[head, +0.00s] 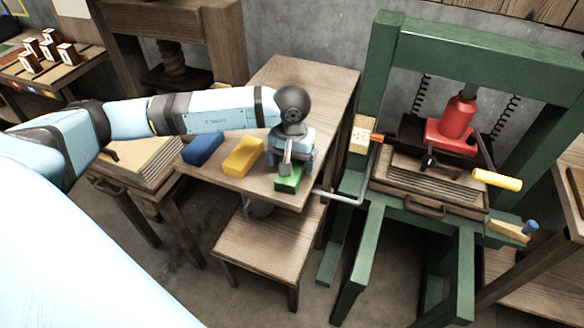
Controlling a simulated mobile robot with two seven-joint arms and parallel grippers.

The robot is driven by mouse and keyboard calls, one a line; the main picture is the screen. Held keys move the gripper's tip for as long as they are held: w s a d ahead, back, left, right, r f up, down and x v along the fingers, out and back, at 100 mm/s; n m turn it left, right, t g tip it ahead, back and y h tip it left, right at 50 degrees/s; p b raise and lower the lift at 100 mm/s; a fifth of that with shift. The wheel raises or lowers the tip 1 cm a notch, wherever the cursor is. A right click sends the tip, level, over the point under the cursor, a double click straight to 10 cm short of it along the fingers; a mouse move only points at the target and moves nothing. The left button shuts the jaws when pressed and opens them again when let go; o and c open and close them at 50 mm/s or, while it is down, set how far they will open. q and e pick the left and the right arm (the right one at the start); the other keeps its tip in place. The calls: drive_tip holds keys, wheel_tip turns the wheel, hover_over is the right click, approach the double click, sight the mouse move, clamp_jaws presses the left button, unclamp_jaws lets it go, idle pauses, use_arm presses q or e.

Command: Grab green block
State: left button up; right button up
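The green block (288,184) lies on the wooden table (318,92) near its front edge, at the right end of a row of blocks. My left gripper (291,166) points down right above the green block and covers its upper part. Its fingers are at or close to the block, but I cannot tell whether they touch or grip it. My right gripper is not in view.
A yellow block (243,157) and a blue block (203,148) lie left of the green one. A green press frame (384,55) with a red jack (457,122) stands close on the right. A grey bar handle (345,200) reaches toward the table's front corner. The table's back part is clear.

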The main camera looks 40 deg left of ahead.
use_arm(q)
drive_tip(key=shift+f, duration=0.9)
drive_tip(key=c, duration=1.1)
drive_tip(key=shift+o, duration=0.2)
drive_tip(key=shift+r, duration=0.15)
